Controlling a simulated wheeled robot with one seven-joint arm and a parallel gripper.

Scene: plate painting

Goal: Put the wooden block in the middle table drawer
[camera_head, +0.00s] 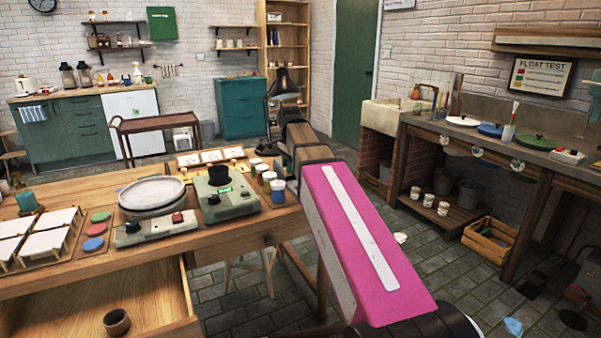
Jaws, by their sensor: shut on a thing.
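An open wooden drawer (60,302) juts from the front of the work table (225,239) at lower left. A small brown cup (117,322) stands inside it, and the rest of the visible drawer floor is bare. I cannot tell from this view whether this is the middle drawer. My arm, with a pink link, runs from the bottom right up to the table's right end. I cannot make out my gripper or its fingertips. I cannot make out the wooden block either.
The table top holds a round turntable (152,193), a grey-green device with a black bowl (226,195), several paint jars (278,191), white tiles on racks (45,243) and coloured discs (95,229). A sink counter (480,145) stands at right. A wooden crate (489,241) is on the tiled floor.

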